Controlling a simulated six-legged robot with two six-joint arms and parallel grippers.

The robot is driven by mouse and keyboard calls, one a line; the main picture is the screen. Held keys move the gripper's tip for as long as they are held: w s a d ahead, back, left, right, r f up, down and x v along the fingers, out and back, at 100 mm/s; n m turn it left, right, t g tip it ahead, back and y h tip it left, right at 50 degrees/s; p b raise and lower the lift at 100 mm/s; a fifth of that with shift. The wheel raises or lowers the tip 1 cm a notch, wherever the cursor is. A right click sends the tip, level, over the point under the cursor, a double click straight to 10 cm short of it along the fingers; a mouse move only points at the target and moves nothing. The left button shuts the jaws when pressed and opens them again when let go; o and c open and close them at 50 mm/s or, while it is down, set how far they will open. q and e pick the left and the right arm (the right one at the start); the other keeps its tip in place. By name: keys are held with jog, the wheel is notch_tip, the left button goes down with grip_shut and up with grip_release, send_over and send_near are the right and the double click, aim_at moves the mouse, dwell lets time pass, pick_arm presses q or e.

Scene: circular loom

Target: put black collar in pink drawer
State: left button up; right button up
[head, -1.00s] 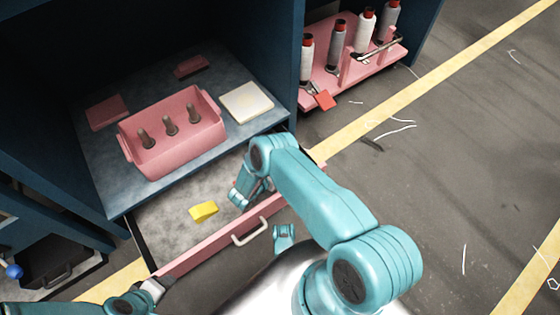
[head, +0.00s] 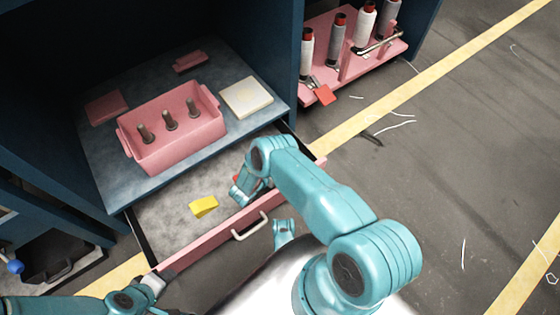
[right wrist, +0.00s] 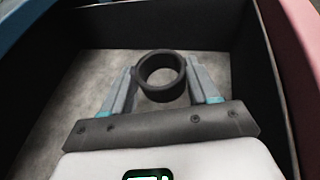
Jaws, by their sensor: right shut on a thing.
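The pink drawer (head: 205,247) stands pulled out below the worktop, with a pale handle on its front and a grey floor inside. The black collar (right wrist: 162,93), a short dark ring, shows in the right wrist view between the two fingers of my right gripper (right wrist: 162,80). That gripper is shut on it, over the drawer's grey floor. In the head view my right gripper (head: 238,196) is inside the drawer area and the collar is not clearly visible. My left gripper (head: 160,280) is by the left end of the drawer front; its fingers are too small to judge.
A yellow piece (head: 203,206) lies in the drawer, left of my right gripper. On the worktop are a pink bin (head: 172,155) with three pegs and a cream block (head: 246,97). A pink rack (head: 350,70) holds several spools at the upper right.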

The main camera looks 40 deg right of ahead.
jog(key=shift+f, duration=0.55)
jog(key=shift+f, duration=0.35)
jog(key=o, duration=1.2)
jog(key=shift+o, duration=0.2)
pick_arm(q)
jog(key=s+d+r+g+p, duration=0.1)
jog(key=s+r+g+p, duration=0.1)
jog(key=s+r+p, duration=0.3)
jog(key=shift+s+d+r+h+p, duration=0.2)
jog(key=shift+d+r+h+p, duration=0.1)
jog(key=shift+r+p, duration=1.9)
pick_arm(e)
notch_tip(320, 180, up, 20)
pick_arm(q)
jog(key=shift+f, duration=0.1)
